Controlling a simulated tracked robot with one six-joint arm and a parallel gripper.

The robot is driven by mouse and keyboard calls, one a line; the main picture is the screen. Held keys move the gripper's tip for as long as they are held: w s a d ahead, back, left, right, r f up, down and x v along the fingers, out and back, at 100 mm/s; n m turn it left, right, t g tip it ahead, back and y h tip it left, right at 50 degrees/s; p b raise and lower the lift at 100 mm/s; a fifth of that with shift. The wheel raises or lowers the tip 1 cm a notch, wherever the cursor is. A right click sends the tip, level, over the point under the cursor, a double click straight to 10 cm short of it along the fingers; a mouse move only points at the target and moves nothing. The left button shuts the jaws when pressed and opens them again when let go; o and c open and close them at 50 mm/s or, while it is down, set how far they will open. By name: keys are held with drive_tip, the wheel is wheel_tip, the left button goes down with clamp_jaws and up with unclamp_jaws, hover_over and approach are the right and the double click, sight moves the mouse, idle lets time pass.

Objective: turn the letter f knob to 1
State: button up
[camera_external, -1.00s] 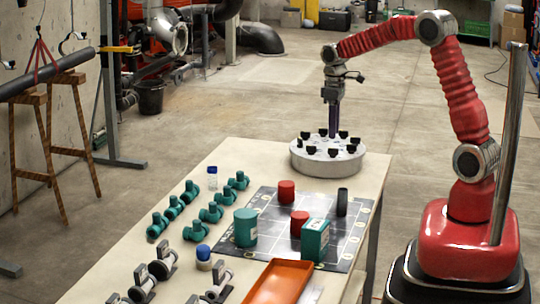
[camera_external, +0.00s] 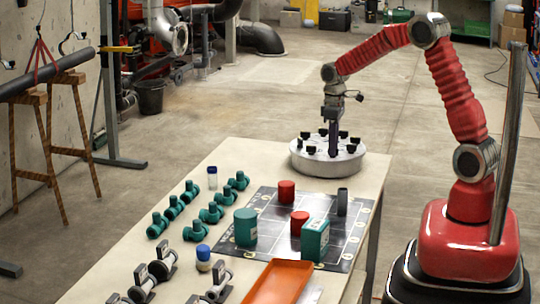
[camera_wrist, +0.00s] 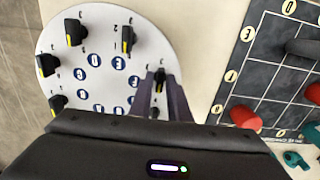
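The white round panel (camera_wrist: 70,80) carries several black knobs with yellow stripes, each beside a blue letter disc and small numbers. It also shows at the table's far end in the external view (camera_external: 325,168). The disc that looks like F (camera_wrist: 119,62) lies just inside a black knob (camera_wrist: 128,38); which number that knob points to is too small to tell. My gripper (camera_wrist: 161,76) is low over the panel, its two fingers apart on either side of another knob (camera_wrist: 160,82), beside a disc that looks like E (camera_wrist: 133,82). Contact with it cannot be told.
A dark grid mat (camera_external: 265,205) with red and teal cylinders, a teal box (camera_external: 315,240) and a grey cylinder (camera_external: 342,200) lies near the panel. Teal fittings (camera_external: 211,213) and an orange tray (camera_external: 278,283) are nearer the camera.

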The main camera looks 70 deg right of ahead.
clamp_jaws()
drive_tip(key=shift+m, duration=0.4)
drive_tip(key=m, duration=1.1)
idle(0.5)
drive_tip(key=shift+o, duration=1.7)
unclamp_jaws()
drive_tip(key=shift+r, duration=0.1)
